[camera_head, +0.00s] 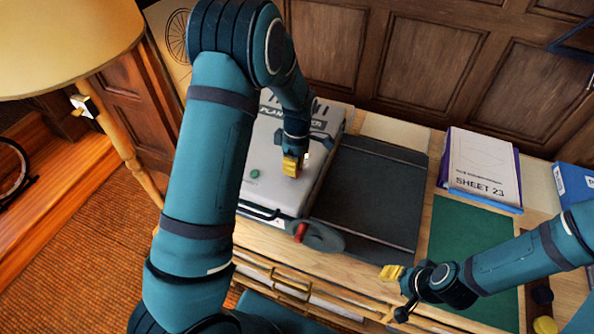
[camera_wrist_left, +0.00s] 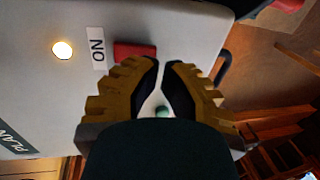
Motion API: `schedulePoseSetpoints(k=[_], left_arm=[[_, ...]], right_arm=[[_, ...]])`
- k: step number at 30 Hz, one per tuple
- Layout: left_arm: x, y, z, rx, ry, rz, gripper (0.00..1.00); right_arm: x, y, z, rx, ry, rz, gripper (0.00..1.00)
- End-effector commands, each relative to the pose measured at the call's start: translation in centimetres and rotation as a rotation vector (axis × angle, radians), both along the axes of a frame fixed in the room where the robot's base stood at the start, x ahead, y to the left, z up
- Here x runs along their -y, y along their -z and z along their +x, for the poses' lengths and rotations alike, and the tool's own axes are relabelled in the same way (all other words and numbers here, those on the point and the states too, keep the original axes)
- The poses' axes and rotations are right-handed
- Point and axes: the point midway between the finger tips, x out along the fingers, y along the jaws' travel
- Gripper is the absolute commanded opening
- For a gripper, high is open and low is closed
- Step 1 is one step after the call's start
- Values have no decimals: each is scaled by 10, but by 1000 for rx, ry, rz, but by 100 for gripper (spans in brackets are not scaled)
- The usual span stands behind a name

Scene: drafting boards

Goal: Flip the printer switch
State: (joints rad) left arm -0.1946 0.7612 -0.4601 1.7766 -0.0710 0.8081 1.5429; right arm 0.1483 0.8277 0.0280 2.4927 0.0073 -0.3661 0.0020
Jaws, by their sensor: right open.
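The printer (camera_head: 262,140) is a light grey box marked PLAN, with a green button (camera_head: 255,173) on its top. In the left wrist view a red switch (camera_wrist_left: 134,50) lies on the grey face beside an ON label (camera_wrist_left: 98,48) and a glowing round light (camera_wrist_left: 62,50). My left gripper (camera_head: 292,165) is over the printer's top and hides the switch in the head view. Its yellow fingers (camera_wrist_left: 163,66) are nearly together and empty, their tips close to the switch; contact cannot be told. My right gripper (camera_head: 392,273) is open and empty over the desk's front edge.
A dark flat panel (camera_head: 370,190) lies right of the printer. Further right are a SHEET 23 pad (camera_head: 482,168), a green mat (camera_head: 466,238) and a blue box (camera_head: 574,184). A lamp (camera_head: 65,40) stands at the left. Drawers with brass handles (camera_head: 290,288) are below.

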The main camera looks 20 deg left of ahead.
Motion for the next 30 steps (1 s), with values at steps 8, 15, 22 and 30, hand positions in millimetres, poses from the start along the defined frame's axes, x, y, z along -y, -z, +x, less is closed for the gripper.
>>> schedulePoseSetpoints(k=[8, 15, 22, 30], left_arm=[[0, 4, 0, 0, 0, 0, 0], [0, 8, 0, 0, 0, 0, 0], [0, 11, 0, 0, 0, 0, 0], [0, 14, 0, 0, 0, 0, 0]], right_arm=[[0, 3, 0, 0, 0, 0, 47], [0, 5, 0, 0, 0, 0, 47], [0, 7, 0, 0, 0, 0, 47], [0, 9, 0, 0, 0, 0, 47]])
